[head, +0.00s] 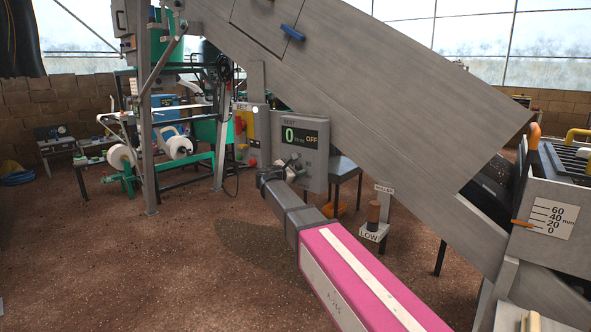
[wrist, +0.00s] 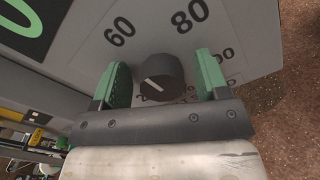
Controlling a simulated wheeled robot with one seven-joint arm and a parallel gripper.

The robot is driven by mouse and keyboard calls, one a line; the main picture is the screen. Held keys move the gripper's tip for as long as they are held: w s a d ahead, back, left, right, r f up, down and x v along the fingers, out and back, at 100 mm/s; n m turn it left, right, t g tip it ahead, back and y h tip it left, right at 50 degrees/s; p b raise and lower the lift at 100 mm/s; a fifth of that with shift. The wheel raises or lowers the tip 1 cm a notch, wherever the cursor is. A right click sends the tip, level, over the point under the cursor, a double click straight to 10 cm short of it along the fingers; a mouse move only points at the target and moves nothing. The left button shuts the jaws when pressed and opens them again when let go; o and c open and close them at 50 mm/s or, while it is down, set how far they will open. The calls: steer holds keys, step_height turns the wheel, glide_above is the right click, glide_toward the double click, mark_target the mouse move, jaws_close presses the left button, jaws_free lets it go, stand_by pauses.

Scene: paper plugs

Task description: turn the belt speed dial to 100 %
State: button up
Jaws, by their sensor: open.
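The belt speed dial (wrist: 163,76) is a dark round knob on a light grey panel, seen in the wrist view. A white pointer line crosses its face, tilted; I cannot tell which number it points at. The printed numbers 60 and 80 show above it; other numbers beside and below are partly hidden. My gripper (wrist: 162,62) is open, with one green finger on each side of the knob and visible gaps to both. In the head view my gripper (head: 292,170) is at the belt control box (head: 313,178), whose display (head: 300,136) reads 0 and OFF. My gripper hides the dial there.
A large sloping grey conveyor housing (head: 370,80) passes above the box. A post marked LOW (head: 372,228) stands right of my arm. A yellow panel with a red button (head: 247,130) is left of the box. Open floor (head: 160,265) lies at left.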

steer(key=c, duration=0.9)
steer(key=shift+m, duration=0.4)
steer(key=m, duration=0.4)
steer(key=shift+s+d+f, duration=0.1)
steer(key=shift+d+f, duration=0.05)
steer(key=shift+d, duration=0.05)
steer(key=m, duration=0.5)
steer(key=shift+s+f, duration=0.1)
steer(key=shift+f, duration=0.15)
steer(key=m, duration=0.4)
steer(key=shift+f, duration=0.2)
steer(key=m, duration=0.3)
steer(key=shift+f+m, duration=0.15)
steer(key=shift+m, duration=0.15)
steer(key=m, duration=0.6)
steer(key=shift+a+f, duration=0.15)
steer(key=shift+f, duration=0.15)
steer(key=shift+m, duration=0.4)
